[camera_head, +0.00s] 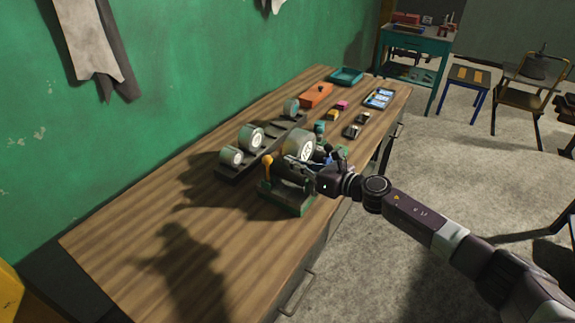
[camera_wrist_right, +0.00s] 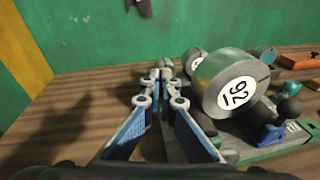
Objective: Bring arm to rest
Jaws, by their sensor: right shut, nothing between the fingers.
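My right arm (camera_head: 410,215) comes in from the right side in the head view. Its gripper (camera_head: 318,165) is low over the near edge of the wooden workbench (camera_head: 130,225), beside a green fixture (camera_head: 287,198). In the right wrist view the two blue-padded fingers of the gripper (camera_wrist_right: 161,70) meet at their tips, with nothing between them. A large grey cylinder with a numbered white label (camera_wrist_right: 232,88) stands just right of the fingers; it also shows in the head view (camera_head: 299,144). My left gripper is out of view.
A dark rack (camera_head: 233,172) holds several smaller cylinders behind the fixture. Small blocks, an orange box (camera_head: 316,95) and a teal tray (camera_head: 346,76) lie farther along. The left part of the bench is bare.

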